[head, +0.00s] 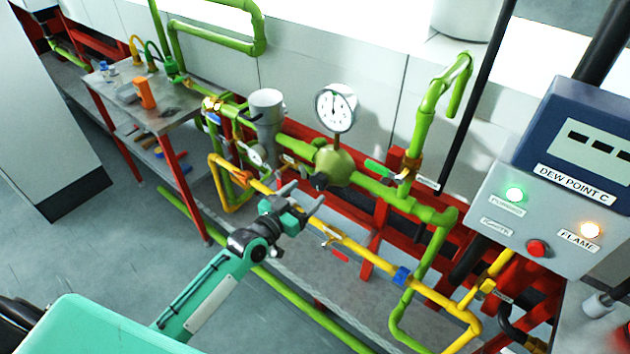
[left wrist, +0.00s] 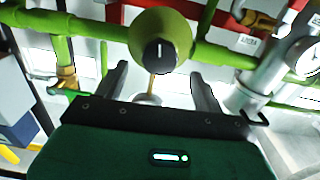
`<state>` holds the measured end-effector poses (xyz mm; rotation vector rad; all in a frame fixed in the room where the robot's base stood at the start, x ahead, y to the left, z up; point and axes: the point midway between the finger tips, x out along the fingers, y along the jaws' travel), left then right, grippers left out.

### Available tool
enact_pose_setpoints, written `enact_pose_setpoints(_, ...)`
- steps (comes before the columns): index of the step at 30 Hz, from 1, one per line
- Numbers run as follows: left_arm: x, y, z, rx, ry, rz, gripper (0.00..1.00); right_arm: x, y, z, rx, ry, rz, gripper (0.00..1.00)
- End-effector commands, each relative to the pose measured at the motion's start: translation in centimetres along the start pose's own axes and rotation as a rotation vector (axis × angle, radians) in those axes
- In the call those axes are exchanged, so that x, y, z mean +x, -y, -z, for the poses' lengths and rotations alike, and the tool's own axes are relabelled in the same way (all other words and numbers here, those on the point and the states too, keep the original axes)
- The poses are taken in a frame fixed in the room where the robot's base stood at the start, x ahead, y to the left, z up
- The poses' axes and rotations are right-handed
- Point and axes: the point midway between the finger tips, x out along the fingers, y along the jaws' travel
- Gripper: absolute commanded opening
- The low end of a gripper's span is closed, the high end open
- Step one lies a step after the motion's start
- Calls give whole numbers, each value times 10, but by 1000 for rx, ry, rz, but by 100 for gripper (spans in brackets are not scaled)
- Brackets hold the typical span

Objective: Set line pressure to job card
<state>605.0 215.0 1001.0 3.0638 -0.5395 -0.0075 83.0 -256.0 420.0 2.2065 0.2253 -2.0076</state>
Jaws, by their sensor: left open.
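A round green regulator (head: 333,166) sits in the green pipe line, with a black knob (head: 320,182) on its front. A white dial gauge (head: 336,107) stands on top of it, its needle pointing roughly up; the scale is too small to read. My left gripper (head: 301,197) is open and empty, just in front of and below the knob. In the left wrist view, the knob (left wrist: 160,54) with its white mark lies ahead, centred between my open fingers (left wrist: 159,78), with no clear contact. I cannot make out a job card. My right gripper is out of view.
A yellow pipe (head: 365,257) runs below the green line. A green-handled valve (head: 378,169) is right of the regulator, and a grey filter bowl (head: 267,108) left. A control box (head: 540,215) with lit lamps stands at right, a side table (head: 180,120) at back left.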

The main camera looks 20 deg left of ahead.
Motion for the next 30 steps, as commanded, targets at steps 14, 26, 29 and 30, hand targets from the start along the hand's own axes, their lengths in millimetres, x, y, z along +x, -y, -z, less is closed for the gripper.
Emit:
enact_pose_setpoints(14, 49, 0, 0, 1, 1, 0, 70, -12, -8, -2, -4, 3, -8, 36)
enact_pose_setpoints(26, 50, 0, -1, 1, 1, 0, 46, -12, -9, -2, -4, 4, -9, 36)
enact_pose_setpoints(29, 50, 0, -1, 1, 1, 0, 26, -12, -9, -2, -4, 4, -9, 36)
enact_pose_setpoints(30, 50, 0, 0, 1, 1, 0, 25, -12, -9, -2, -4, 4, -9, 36)
